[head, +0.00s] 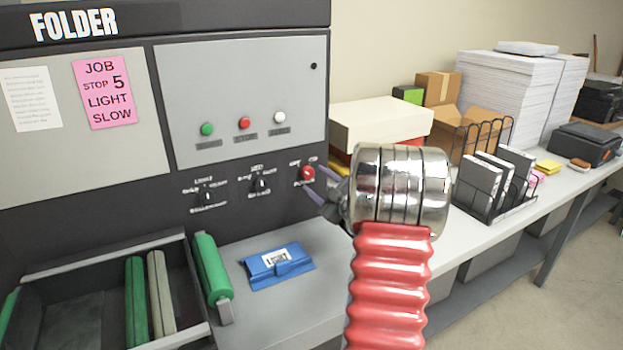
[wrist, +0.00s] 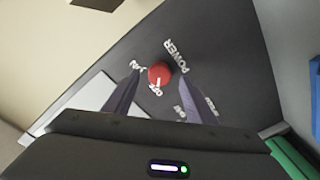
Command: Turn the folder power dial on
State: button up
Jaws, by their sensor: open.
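The folder power dial is a small red knob (head: 307,173) at the lower right of the folder's (head: 240,100) dark control strip. In the wrist view the red dial (wrist: 159,72) is at the upper centre, with "POWER" printed beside it. A pale mark on the dial's lower edge points toward the label that reads like "OFF". My gripper (head: 317,183) is open in front of the panel, close to the dial. In the wrist view its two dark fingers (wrist: 159,76) lie on either side of the dial, with gaps. I cannot tell the remaining depth to the panel.
Two black selector dials (head: 206,196) (head: 260,184) sit left of the power dial. Green, red and white buttons (head: 244,122) are above. A blue labelled item (head: 276,265) lies on the ledge below. A wire rack (head: 495,208) and paper stacks stand on the right bench.

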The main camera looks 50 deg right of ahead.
aim_at(309, 176)
jog(key=shift+x, duration=1.65)
jog(key=shift+c, duration=0.5)
jog(key=shift+a, duration=0.1)
jog(key=c, duration=0.9)
